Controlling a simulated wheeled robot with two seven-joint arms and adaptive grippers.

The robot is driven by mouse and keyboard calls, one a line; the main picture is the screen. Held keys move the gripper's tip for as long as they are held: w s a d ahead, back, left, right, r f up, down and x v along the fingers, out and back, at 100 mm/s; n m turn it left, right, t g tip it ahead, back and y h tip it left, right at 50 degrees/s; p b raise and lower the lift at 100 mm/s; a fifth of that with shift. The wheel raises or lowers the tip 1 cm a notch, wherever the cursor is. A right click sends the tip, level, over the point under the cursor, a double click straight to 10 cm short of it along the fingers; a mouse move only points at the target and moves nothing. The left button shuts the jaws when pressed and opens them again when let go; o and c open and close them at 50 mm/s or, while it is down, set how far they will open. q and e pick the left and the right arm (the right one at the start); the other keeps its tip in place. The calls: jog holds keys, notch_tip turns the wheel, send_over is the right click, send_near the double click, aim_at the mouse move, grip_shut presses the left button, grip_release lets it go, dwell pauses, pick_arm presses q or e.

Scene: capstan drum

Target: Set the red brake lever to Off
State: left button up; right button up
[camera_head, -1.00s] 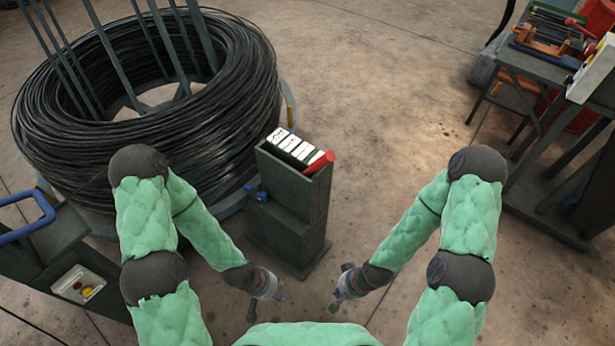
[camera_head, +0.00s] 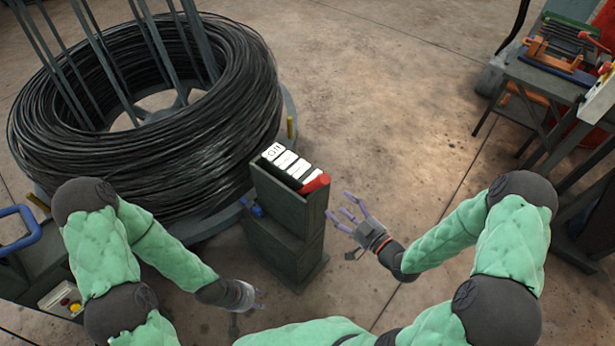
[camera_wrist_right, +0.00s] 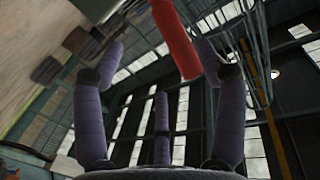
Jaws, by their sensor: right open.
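The red brake lever (camera_head: 315,182) is at the right end of a row of white labels (camera_head: 288,162) on top of a dark green post (camera_head: 290,215). The label at the far left end reads "Off". My right gripper (camera_head: 345,211) is open and empty, just right of and below the lever, apart from it. In the right wrist view the lever (camera_wrist_right: 175,38) shows as a red bar beyond the spread purple fingers (camera_wrist_right: 160,105). My left gripper (camera_head: 247,296) is low beside the post's base, and its fingers are too unclear to read.
A large coil of black wire (camera_head: 140,110) on a stand lies behind and left of the post. A blue knob (camera_head: 252,207) sits on the post's left side. A tool bench (camera_head: 555,70) stands at the far right. The floor between post and bench is clear.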

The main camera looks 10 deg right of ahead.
aim_at(317, 184)
jog(key=shift+y, duration=0.3)
jog(key=x, duration=0.3)
jog(key=r+b+x, duration=0.1)
jog(key=x, duration=0.3)
jog(key=b+x, duration=0.1)
jog(key=x, duration=0.2)
jog(key=shift+w+a+r, duration=0.15)
jog(key=shift+w+a, duration=0.05)
jog(key=shift+w, duration=0.15)
jog(key=shift+c, duration=0.3)
grip_shut()
jog(key=shift+r, duration=0.1)
